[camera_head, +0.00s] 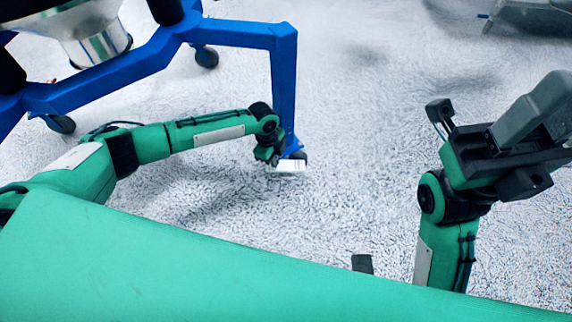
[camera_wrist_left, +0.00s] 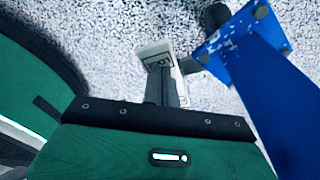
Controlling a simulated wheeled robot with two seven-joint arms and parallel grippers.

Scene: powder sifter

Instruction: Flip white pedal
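The white pedal (camera_head: 290,165) is a small pale plate by the caster at the lower end of a blue frame leg (camera_head: 284,90). In the left wrist view the pedal (camera_wrist_left: 153,50) has dark markings and lies just beyond the fingertips. My left gripper (camera_head: 273,160) is low beside it. In the wrist view the left fingers (camera_wrist_left: 167,72) look together and overlap the pedal's lower part; I cannot tell whether they touch it. My right gripper (camera_head: 540,105) is raised at the right, far from the pedal; its finger gap is not clear.
The blue wheeled frame (camera_head: 110,70) stands at upper left, with a metal vessel (camera_head: 95,40) above it and several casters. In the left wrist view the blue leg (camera_wrist_left: 260,60) is close at the right. The middle of the speckled floor (camera_head: 360,130) is clear.

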